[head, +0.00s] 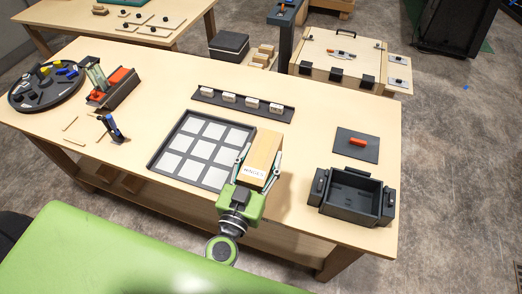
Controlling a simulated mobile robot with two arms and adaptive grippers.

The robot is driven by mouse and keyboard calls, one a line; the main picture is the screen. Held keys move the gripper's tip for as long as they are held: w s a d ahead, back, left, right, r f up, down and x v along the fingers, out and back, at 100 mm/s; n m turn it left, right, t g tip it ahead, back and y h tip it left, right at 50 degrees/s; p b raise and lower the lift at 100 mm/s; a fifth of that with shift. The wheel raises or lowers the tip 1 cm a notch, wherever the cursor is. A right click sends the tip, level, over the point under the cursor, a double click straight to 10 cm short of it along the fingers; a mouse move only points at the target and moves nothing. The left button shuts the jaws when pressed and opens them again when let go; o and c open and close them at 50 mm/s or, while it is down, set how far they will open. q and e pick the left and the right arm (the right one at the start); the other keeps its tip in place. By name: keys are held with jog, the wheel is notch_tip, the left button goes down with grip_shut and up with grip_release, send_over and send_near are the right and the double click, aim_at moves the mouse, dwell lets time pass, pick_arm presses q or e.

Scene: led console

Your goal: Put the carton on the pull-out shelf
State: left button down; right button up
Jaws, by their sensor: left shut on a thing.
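The carton (264,149) is a tan box with a white label on its near end. My left gripper (259,166) is shut on it, one finger along each side. The carton is over the right edge of the dark tray with pale squares; I cannot tell whether it touches the table. No pull-out shelf can be made out for sure. A pale wooden cabinet (318,61) stands behind the table, with a light board (399,88) at its right side. My right gripper is not in view.
On the wooden table (320,110) are the tray of pale squares (157,163), a rail with several small blocks (210,95), an open black bin (355,194) and a dark plate with an orange handle (357,142). A round dark tray (28,101) is far left.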

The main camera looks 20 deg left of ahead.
aim_at(261, 183)
pick_arm(q)
jog(key=s+r, duration=0.1)
jog(key=s, duration=0.1)
jog(key=s+d+r, duration=0.1)
jog(key=s, duration=0.2)
jog(key=s+d+r+b, duration=0.1)
jog(key=s, duration=0.1)
jog(key=shift+s+d+r, duration=0.1)
jog(key=shift+s+d, duration=0.05)
jog(key=shift+d, duration=0.1)
jog(key=shift+s+a, duration=0.1)
jog(key=shift+s, duration=0.1)
jog(key=s+a+f+b, duration=0.1)
jog(key=a+f+b, duration=0.2)
jog(key=a+b, duration=0.4)
jog(key=shift+s+a+y, duration=0.3)
jog(key=shift+a, duration=0.25)
